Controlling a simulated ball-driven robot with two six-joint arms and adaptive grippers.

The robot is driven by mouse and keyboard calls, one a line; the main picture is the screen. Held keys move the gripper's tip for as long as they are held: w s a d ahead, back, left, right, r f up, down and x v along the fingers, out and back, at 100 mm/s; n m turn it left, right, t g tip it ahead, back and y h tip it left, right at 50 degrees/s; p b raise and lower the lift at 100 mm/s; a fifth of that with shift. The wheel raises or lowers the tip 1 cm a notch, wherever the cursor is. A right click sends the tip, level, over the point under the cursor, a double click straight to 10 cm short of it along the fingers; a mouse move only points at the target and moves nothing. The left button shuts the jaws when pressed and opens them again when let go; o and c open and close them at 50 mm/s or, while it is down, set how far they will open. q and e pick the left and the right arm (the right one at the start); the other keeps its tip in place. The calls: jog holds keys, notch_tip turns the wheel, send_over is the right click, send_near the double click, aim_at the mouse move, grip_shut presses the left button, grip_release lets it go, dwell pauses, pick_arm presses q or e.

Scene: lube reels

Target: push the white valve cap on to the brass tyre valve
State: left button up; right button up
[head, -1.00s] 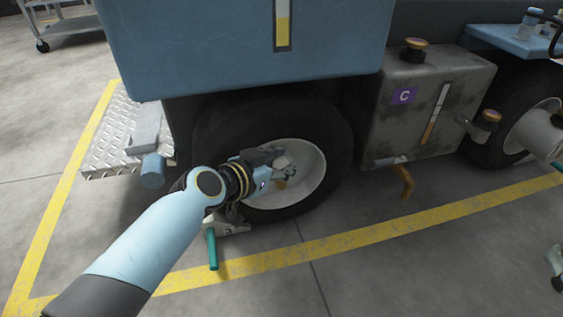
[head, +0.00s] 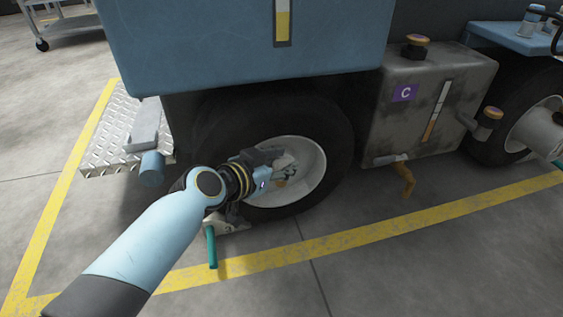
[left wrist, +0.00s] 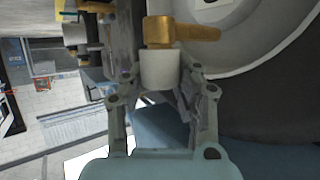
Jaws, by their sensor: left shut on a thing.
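The white valve cap (left wrist: 160,69) shows in the left wrist view between the fingers of my left gripper (left wrist: 160,82). The gripper is shut on it. The brass tyre valve (left wrist: 182,33) lies just beyond the cap, in line with its far end. The two meet or overlap in this view; I cannot tell how far the cap is on. In the head view my left gripper (head: 284,169) reaches into the pale wheel rim (head: 313,178), and its body partly hides the cap and valve. My right gripper is not in view.
The black tyre (head: 335,125) surrounds the rim, under the blue vehicle body (head: 200,50). A grey box marked C (head: 430,105) stands right of the wheel, with an orange-brown tap (head: 406,180) below it. A teal-handled chock (head: 212,245) sits below my left arm.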

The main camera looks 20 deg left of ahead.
pick_arm(q)
jog(key=o, duration=0.9)
jog(key=v, duration=1.2)
